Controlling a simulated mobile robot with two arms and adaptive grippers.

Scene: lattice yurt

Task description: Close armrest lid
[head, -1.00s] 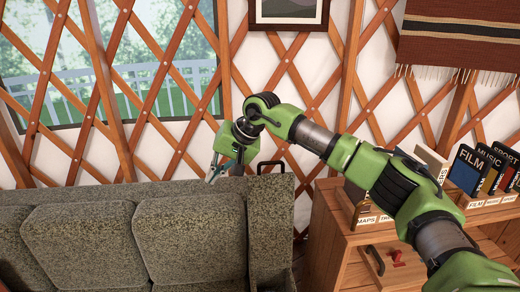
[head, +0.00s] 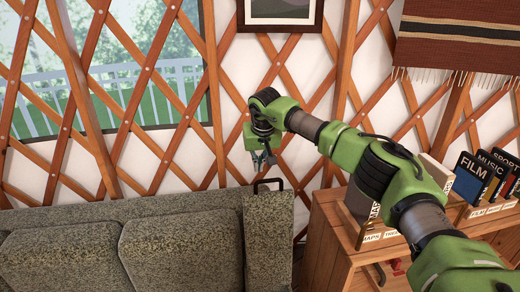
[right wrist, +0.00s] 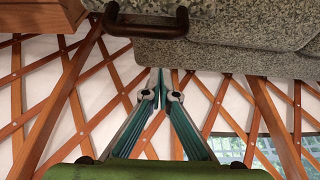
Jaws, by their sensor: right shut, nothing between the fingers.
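The armrest lid (head: 268,228) is a grey speckled panel at the right end of the sofa. A dark loop handle (head: 268,181) sits at its far, upper end. I cannot tell the lid's exact angle. My right gripper (head: 264,166), green with teal fingers, is shut and empty just above and beyond the handle in the head view, apparently apart from it. In the right wrist view the shut fingertips (right wrist: 160,76) point toward the lattice wall, below the handle (right wrist: 146,22) and the grey upholstery (right wrist: 215,50) in the picture. My left gripper is out of view.
The sofa back (head: 130,215) extends left of the lid. A wooden cabinet (head: 325,235) with file dividers and books (head: 480,175) stands to the right. The lattice wall (head: 180,150) and window (head: 130,70) are behind; free air lies above the sofa.

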